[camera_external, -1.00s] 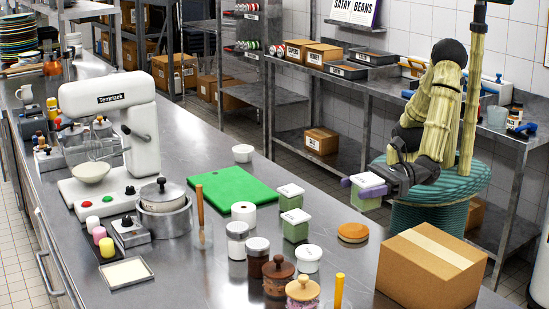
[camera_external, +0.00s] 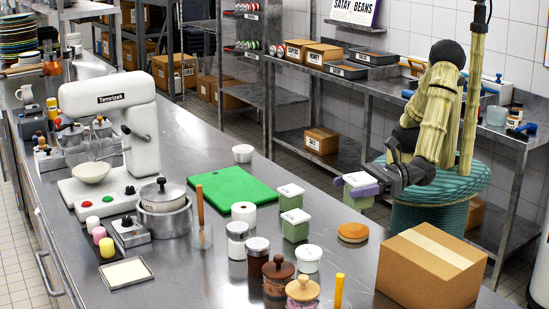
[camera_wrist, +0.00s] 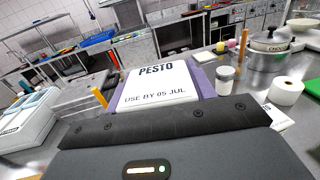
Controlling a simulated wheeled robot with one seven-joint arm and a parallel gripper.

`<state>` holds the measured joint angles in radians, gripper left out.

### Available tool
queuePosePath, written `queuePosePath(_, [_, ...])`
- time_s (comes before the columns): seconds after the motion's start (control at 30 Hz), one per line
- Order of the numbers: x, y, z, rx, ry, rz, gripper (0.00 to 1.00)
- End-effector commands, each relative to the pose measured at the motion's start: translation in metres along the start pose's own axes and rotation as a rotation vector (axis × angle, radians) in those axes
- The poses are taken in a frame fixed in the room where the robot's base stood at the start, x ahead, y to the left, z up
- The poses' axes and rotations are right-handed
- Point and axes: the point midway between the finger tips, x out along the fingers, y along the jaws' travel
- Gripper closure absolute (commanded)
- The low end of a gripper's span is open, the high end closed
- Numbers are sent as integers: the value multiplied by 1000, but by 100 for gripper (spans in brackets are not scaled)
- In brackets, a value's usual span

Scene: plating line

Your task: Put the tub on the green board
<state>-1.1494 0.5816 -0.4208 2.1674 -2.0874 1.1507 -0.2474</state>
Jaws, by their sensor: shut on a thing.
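My gripper (camera_external: 366,184) is shut on a square tub (camera_external: 358,200) with a white lid and pale green body, held above the right edge of the steel counter. In the wrist view the lid of the tub (camera_wrist: 158,88) reads "PESTO" and "USE BY 05 JUL", with my purple fingertips at its sides. The green board (camera_external: 232,191) lies flat and bare on the counter, to the left of my gripper. Two similar tubs with white lids stand on the counter between them, one behind (camera_external: 290,197) and one in front (camera_external: 295,225).
A white paper roll (camera_external: 244,212), jars (camera_external: 237,241) and an upright wooden-handled tool (camera_external: 201,215) stand in front of the board. A round bun-like item (camera_external: 352,233) and a cardboard box (camera_external: 432,269) are at the right. A white cup (camera_external: 242,153) stands behind the board.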

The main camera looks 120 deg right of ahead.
Motion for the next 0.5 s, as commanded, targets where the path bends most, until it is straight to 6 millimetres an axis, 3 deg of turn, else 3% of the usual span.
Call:
queuePosePath(0.17, [41,-49,-5,-3,-9,-149,73])
queuePosePath(0.5, [111,-181,-16,-9,-19,-502,73])
